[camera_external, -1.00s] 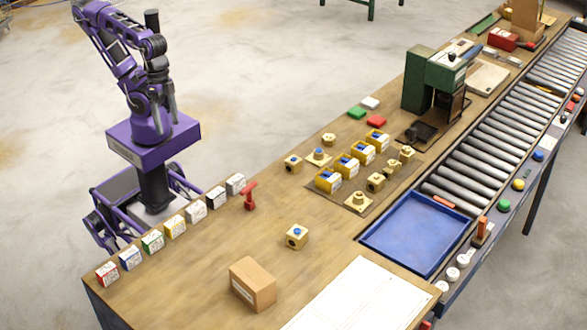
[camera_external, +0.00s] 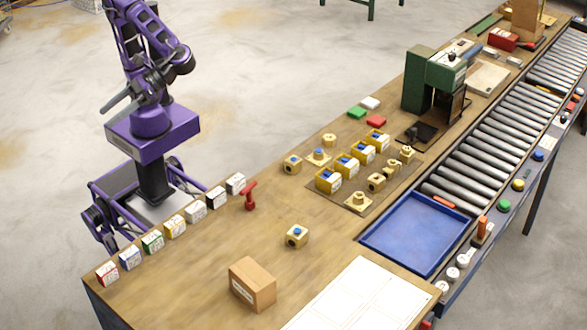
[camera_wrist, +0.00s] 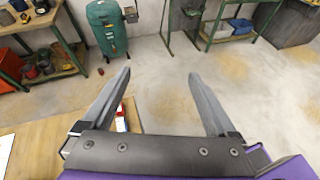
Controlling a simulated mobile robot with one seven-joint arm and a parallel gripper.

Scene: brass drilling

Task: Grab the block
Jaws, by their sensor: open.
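A brass block (camera_external: 297,236) with a blue top and a dark hole in its side sits alone on the near part of the workbench. Another brass block with a blue top (camera_external: 292,164) stands farther back, so which one the task means is unclear. My gripper (camera_external: 116,103) is beyond the bench's left edge, above my base and well away from both blocks. In the wrist view my gripper (camera_wrist: 160,74) has its two grey fingers wide apart with nothing between them. That view looks mostly at the floor and shows no brass block.
The workbench (camera_external: 205,285) holds a cardboard box (camera_external: 253,284), a red tool (camera_external: 250,195) and a row of small coloured boxes (camera_external: 175,226) along its left edge. A blue tray (camera_external: 413,233) and a green drill press (camera_external: 420,80) stand to the right. Bare bench surrounds the near block.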

